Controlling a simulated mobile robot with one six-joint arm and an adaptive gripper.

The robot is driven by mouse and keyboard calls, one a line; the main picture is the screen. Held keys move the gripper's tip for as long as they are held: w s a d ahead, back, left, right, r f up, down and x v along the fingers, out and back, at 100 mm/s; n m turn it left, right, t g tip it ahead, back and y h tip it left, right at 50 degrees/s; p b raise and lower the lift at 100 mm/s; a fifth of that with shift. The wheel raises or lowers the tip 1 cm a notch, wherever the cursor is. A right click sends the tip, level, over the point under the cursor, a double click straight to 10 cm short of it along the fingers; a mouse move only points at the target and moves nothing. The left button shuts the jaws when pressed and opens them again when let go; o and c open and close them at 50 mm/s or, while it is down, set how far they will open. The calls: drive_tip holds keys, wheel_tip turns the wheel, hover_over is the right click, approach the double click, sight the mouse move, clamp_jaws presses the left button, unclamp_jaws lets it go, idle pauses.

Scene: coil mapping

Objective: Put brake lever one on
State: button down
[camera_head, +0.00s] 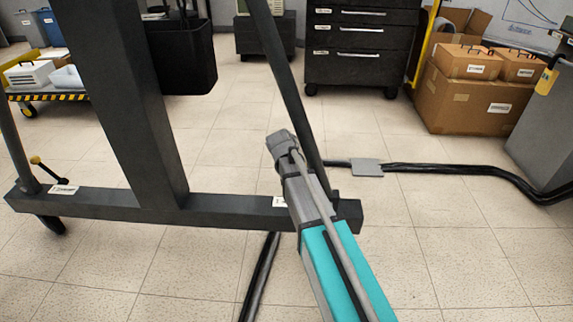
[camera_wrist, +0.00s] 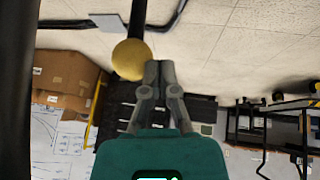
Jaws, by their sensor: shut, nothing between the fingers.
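The wrist view shows a brake lever with a round yellow knob (camera_wrist: 131,60) on a dark rod. My gripper (camera_wrist: 159,64) is shut and empty. Its fingertips are just right of the knob, and I cannot tell whether they touch it. In the head view, a lever with a yellow knob (camera_head: 36,160) stands at the left end of the dark stand's base beam (camera_head: 120,204), beside a white label (camera_head: 62,189). Another label (camera_head: 279,201) is near the right end, partly behind my arm. My gripper is hidden in the head view. The label writing is unreadable.
A black cable with a grey box (camera_head: 367,167) crosses the floor to the right. Cardboard boxes (camera_head: 465,100) and a dark drawer cabinet (camera_head: 358,65) stand behind. A yellow-black trolley (camera_head: 60,97) is at the back left. Floor at the lower right is clear.

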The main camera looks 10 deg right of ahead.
drive_tip(key=shift+a, duration=0.3)
drive_tip(key=a+p+v, duration=0.2)
drive_tip(key=p+v, duration=0.7)
drive_tip(key=v, duration=0.2)
drive_tip(key=shift+a, duration=0.2)
idle(0.5)
idle(0.4)
drive_tip(key=w+a+f+m+g+h+b, duration=0.2)
drive_tip(key=w+a+f+b, duration=0.4)
drive_tip(key=a, duration=0.4)
drive_tip(key=shift+w+a+m+g+h+b, duration=0.4)
drive_tip(key=shift+m+h+b, duration=0.35)
drive_tip(key=shift+h, duration=0.65)
